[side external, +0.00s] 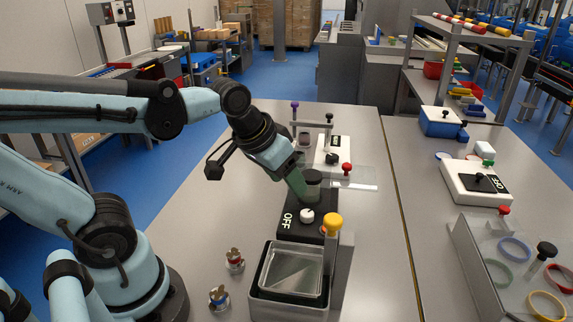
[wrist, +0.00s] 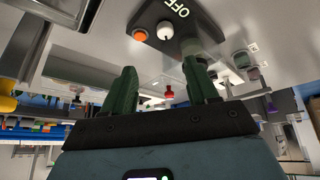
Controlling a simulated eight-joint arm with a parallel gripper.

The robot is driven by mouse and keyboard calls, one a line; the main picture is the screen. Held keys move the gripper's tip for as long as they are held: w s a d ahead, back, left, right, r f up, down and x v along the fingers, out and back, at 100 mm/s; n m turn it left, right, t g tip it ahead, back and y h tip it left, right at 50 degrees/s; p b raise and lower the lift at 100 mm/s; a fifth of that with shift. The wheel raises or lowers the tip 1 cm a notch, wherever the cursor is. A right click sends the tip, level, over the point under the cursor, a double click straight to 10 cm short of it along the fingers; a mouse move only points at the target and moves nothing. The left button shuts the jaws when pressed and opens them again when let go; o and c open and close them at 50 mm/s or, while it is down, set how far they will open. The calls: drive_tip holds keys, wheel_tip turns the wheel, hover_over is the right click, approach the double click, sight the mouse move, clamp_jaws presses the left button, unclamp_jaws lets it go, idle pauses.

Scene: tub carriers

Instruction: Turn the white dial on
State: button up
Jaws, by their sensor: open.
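The white dial (side external: 307,216) sits on top of a black box (side external: 297,233) beside the printed word OFF. It also shows in the wrist view (wrist: 165,31), at the top, next to OFF and an orange round part (wrist: 140,34). Which way the dial points is too small to tell. My gripper (side external: 299,187) is over the far part of the box, tilted, close to a dark grey cylinder (side external: 313,185). In the wrist view its two green fingers (wrist: 161,70) stand apart with nothing between them. The dial lies beyond the fingertips, untouched.
A yellow knob (side external: 332,224) stands right of the dial, near a grey post. A metal tub (side external: 252,294) is in front. Two small fittings (side external: 235,261) stand at left. Behind is a white unit with a red knob (side external: 347,169) and a clear plate.

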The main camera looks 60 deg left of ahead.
drive_tip(key=shift+s+f+m+t, duration=0.5)
drive_tip(key=shift+s+m+t, duration=0.1)
drive_tip(key=shift+s+t, duration=0.15)
wheel_tip(320, 180, up, 4)
drive_tip(key=g, duration=0.5)
hover_over(307, 214)
drive_tip(key=w+a, duration=0.3)
drive_tip(key=a, duration=0.1)
drive_tip(key=shift+w+a+f+g, duration=0.3)
drive_tip(key=shift+w+a+g, duration=0.25)
drive_tip(key=shift+w, duration=0.15)
drive_tip(key=shift+w+a+f+g, duration=0.25)
drive_tip(key=shift+w+a+g, duration=0.25)
drive_tip(key=shift+w, duration=0.2)
drive_tip(key=shift+s+d+n, duration=0.35)
drive_tip(key=shift+d+n, duration=0.15)
drive_tip(key=shift+n, duration=0.1)
drive_tip(key=s+d+f+n, duration=0.2)
drive_tip(key=s+d+n, duration=0.3)
drive_tip(key=n, duration=0.4)
wheel_tip(307, 214, down, 12)
drive_tip(key=shift+r, duration=0.15)
